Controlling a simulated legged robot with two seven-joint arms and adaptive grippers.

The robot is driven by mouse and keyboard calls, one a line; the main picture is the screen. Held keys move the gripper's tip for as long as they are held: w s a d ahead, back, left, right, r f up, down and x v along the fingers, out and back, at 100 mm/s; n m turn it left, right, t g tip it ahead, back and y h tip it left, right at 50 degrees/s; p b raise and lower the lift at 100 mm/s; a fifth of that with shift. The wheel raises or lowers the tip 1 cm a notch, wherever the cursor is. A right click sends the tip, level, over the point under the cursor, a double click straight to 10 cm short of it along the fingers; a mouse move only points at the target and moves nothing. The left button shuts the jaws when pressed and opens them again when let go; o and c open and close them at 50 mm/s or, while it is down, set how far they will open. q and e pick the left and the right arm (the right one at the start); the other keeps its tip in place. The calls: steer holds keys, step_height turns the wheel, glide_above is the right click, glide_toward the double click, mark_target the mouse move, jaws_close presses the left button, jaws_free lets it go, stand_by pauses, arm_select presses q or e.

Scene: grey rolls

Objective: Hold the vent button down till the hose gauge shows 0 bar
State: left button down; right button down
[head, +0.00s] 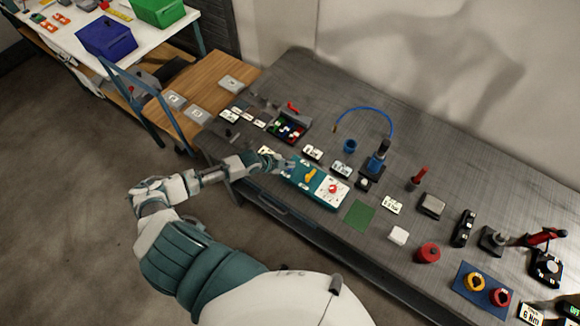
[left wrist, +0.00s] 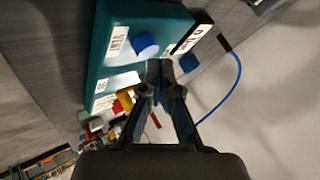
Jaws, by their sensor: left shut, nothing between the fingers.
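A teal box (head: 325,199) stands near the bench's front edge, with a yellow lever (head: 311,175) and a white face carrying a red pointer or knob (head: 333,188). In the left wrist view, the teal box (left wrist: 98,68) has a round blue button (left wrist: 145,46) beside a label reading VENT (left wrist: 117,41). My left gripper (head: 285,163) is shut and empty at the box's left end. Its fingertips (left wrist: 160,72) appear close to the blue button; I cannot tell whether they touch it. A white-and-black display (left wrist: 192,38) stands beyond the box; its reading is not legible.
A blue hose (head: 362,110) arches behind the box. Small displays (head: 341,170) stand close behind it, and a tray of coloured pieces (head: 291,130) lies farther back. A red knob (head: 428,253) stands farther right.

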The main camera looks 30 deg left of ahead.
arm_select(q)
steer(key=shift+a+r, duration=0.3)
steer(key=shift+d+r+p, duration=0.1)
steer(key=shift+r+p, duration=0.3)
step_height(320, 180, up, 4)
steer(key=p, duration=0.4)
steer(key=shift+r, duration=0.25)
steer(key=shift+f, duration=0.1)
